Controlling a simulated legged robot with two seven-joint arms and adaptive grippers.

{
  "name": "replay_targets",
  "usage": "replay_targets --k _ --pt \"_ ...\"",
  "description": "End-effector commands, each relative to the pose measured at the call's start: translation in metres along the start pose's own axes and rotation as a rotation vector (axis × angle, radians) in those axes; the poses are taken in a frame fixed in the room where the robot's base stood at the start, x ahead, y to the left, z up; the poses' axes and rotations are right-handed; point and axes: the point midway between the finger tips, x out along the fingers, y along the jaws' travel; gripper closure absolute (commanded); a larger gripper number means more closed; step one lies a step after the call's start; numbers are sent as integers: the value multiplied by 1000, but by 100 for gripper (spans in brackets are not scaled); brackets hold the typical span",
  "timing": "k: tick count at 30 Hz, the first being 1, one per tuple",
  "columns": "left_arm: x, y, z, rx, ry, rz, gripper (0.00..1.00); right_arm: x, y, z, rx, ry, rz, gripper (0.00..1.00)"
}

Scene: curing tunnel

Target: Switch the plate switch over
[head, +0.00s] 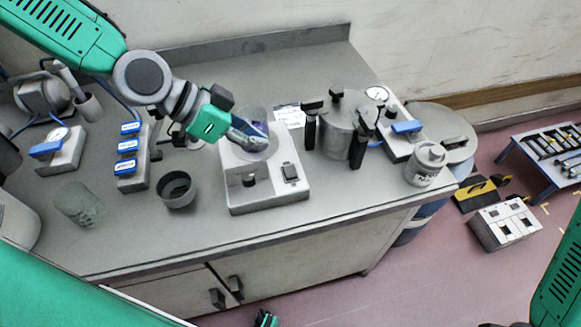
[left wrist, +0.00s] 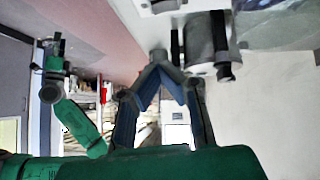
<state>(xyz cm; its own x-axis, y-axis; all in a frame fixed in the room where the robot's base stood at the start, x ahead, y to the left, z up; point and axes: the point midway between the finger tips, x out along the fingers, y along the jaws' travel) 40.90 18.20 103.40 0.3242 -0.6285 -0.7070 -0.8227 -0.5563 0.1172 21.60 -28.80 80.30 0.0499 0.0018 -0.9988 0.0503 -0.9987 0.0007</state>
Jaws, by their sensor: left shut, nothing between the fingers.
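The hot plate (head: 238,197) is a pale box with a round plate on top, standing on the grey bench. Its front has a dark knob (head: 249,181) at the left and the dark rectangular plate switch (head: 290,171) at the right. My left gripper (head: 262,143) is shut and empty, over the plate's top, behind and left of the switch. In the left wrist view its fingertips (left wrist: 160,66) meet; the switch cannot be made out there. My right arm (left wrist: 80,125) shows at the left of that view; its finger state is unclear.
A clear beaker (head: 252,117) stands on the plate behind my gripper. A lidded pot (head: 345,128) with dark clamps stands close to the right. A dark cup (head: 177,190) is at the left, and a jar (head: 426,164) at the bench's right end. The bench front before the plate is clear.

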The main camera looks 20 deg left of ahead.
Motion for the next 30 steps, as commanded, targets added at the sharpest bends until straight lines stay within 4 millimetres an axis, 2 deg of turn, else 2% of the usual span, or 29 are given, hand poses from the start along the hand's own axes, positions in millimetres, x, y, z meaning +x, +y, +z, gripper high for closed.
replay_targets --k 12,19,30 --pt "88 3 2 -1 -5 4 100 1 0 0 -1 1 -1 60" --pt "106 4 22 -1 -3 1 100 -1 0 0 -1 1 0 60" --pt "109 0 29 -1 2 1 100 -1 0 0 -1 1 -1 60"
